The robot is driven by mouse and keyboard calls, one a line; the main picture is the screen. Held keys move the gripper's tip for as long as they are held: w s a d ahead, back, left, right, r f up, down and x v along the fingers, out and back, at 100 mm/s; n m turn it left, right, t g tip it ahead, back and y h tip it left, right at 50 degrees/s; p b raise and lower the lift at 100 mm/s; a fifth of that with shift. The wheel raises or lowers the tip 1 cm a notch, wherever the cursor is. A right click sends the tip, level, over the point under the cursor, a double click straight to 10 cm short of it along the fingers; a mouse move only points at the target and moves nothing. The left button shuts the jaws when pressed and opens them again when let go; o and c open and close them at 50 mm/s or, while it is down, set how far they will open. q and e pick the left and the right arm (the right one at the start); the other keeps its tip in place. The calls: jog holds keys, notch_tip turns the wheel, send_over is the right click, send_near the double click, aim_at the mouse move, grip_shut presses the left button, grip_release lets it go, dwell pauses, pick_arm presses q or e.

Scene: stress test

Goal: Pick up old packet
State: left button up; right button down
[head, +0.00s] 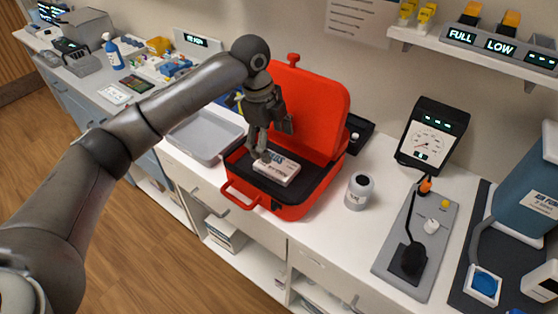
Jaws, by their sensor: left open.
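The packet (279,173) is a small white box with dark lettering. It lies on the dark lining of an open red case (290,210) on the counter. My left gripper (262,156) points down into the case, with its fingertips at the packet's far left end. The fingers partly cover that end, and I cannot tell whether they touch it. The gripper is open. My right gripper is not in the head view.
The case's raised red lid (318,110) stands close behind my gripper. A gauge (427,142) stands farther right. Clear counter shows around the jar.

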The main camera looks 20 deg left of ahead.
aim_at(276, 164)
pick_arm(q)
jog(key=f, duration=0.3)
jog(key=shift+s+d, duration=0.15)
jog(key=shift+d, duration=0.05)
jog(key=shift+f+p, duration=0.25)
jog(key=shift+p, duration=0.05)
notch_tip(276, 164, down, 4)
jog(key=shift+f+p, duration=0.15)
jog(key=shift+p, duration=0.45)
jog(key=shift+w+d+f, duration=0.1)
jog(key=shift+w+f, duration=0.1)
jog(key=shift+w, duration=0.05)
jog(key=shift+w+f, duration=0.1)
jog(key=shift+w, duration=0.05)
jog(key=c, duration=0.8)
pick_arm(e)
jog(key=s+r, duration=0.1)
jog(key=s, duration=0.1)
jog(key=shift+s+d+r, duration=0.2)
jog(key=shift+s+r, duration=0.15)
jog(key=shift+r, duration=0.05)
pick_arm(q)
jog(key=shift+c, duration=0.2)
